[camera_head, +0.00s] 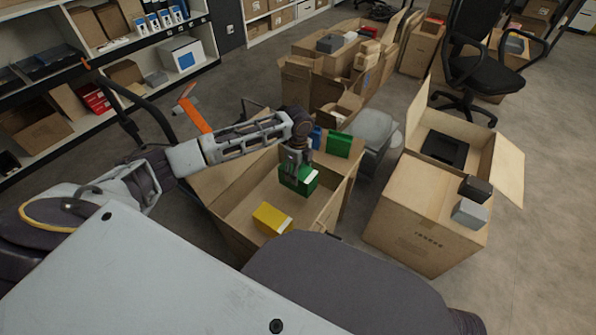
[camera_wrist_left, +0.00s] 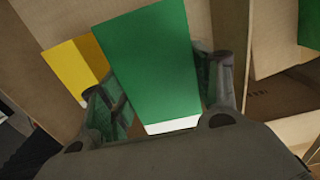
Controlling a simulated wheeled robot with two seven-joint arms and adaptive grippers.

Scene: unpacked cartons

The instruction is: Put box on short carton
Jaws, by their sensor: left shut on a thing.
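My left gripper (camera_head: 295,168) is shut on a green box (camera_head: 302,184) over the open brown carton (camera_head: 240,205) in the middle of the head view. In the left wrist view the green box (camera_wrist_left: 148,60) sits between the two fingers, its white band toward the palm. I cannot tell whether the box touches the carton floor. A yellow box (camera_head: 269,219) lies in the same carton, toward its near side. Another carton (camera_head: 425,213) stands to the right, with an open part behind it. Which one is the short carton is not clear. My right gripper is out of view.
A second green box (camera_head: 339,144) and a blue box (camera_head: 316,137) are at the middle carton's far side. A black box (camera_head: 475,188) and a grey box (camera_head: 468,212) sit on the right carton. Shelves (camera_head: 110,75) line the left; an office chair (camera_head: 480,70) stands behind.

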